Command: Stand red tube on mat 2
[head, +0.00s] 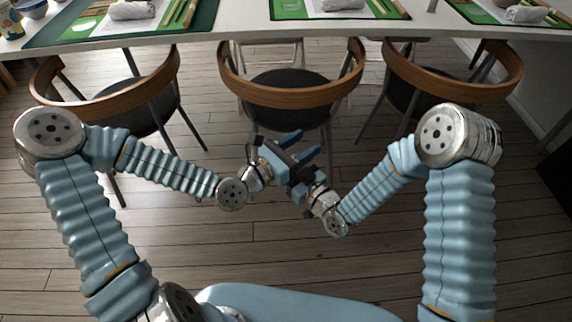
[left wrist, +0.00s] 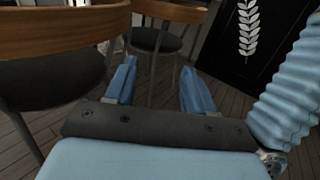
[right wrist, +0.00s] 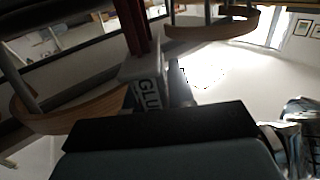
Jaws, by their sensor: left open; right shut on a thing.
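In the right wrist view a tube with a white, GLU-lettered body (right wrist: 147,92) and a dark red part stands between the fingers of my right gripper (right wrist: 155,75), which is shut on it. I take this for the red tube; the tube cannot be made out in the head view. My left gripper (head: 300,146) is open and empty, its blue fingers apart in the left wrist view (left wrist: 157,75). Both grippers are close together in front of the middle chair. Green mats lie on the table at left (head: 85,29), middle (head: 290,9) and right (head: 478,12). I cannot read their numbers.
The white table (head: 238,27) runs along the top. Three wooden-backed chairs, left (head: 110,88), middle (head: 290,95) and right (head: 455,93), stand before it. Rolled cloths and sticks lie on the mats. Cups (head: 32,8) stand at the far left. Open floor surrounds my arms.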

